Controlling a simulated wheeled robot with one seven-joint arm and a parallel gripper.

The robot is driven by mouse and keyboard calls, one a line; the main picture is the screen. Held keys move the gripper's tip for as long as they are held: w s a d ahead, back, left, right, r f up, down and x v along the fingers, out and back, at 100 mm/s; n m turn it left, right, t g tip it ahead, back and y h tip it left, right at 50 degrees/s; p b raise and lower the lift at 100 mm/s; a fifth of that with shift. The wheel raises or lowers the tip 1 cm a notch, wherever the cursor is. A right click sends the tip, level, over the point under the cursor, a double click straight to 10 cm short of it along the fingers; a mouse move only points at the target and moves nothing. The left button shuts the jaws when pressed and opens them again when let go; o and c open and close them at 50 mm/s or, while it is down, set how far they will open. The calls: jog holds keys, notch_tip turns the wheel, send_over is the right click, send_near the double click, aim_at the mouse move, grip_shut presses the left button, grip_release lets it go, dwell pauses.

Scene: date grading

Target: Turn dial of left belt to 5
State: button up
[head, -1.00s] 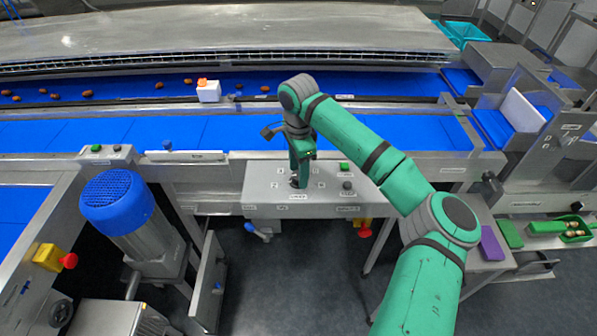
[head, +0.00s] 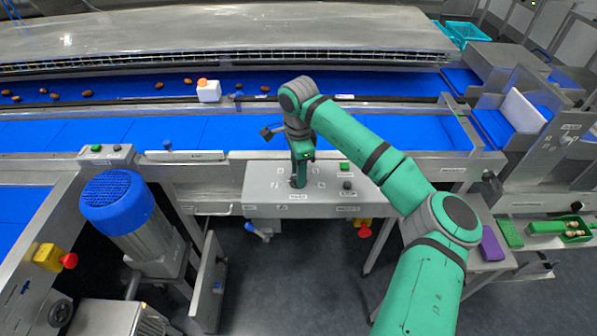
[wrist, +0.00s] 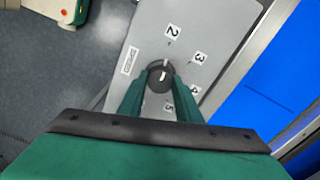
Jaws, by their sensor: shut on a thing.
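The dial (wrist: 158,76) is a dark round knob with a pale line on a grey control panel (wrist: 202,22). In the wrist view, the numbers 2, 3, 4 and 5 stand around it; the rest of the scale is hidden by my gripper. My gripper (wrist: 156,80) is shut on the dial, one green finger on each side. The pale line lies roughly toward the 2 and away from the 5, but its pointing end is hard to tell. In the head view, my gripper (head: 299,182) points down onto the panel (head: 262,196), mostly hiding the dial.
A green button (head: 344,167) and a black knob (head: 347,185) sit on the panel right of my gripper. A blue belt (head: 220,131) runs behind. A blue-capped motor (head: 117,201) stands left. A red emergency knob (head: 364,231) hangs below the panel.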

jog(key=m, duration=0.7)
jog(key=shift+m, duration=0.3)
jog(key=m, duration=1.1)
jog(key=shift+a, duration=0.1)
jog(key=m, duration=0.3)
jog(key=shift+m, duration=0.3)
jog(key=m, duration=0.6)
jog(key=shift+m, duration=0.3)
jog(key=o, duration=1.1)
jog(key=shift+c, duration=0.2)
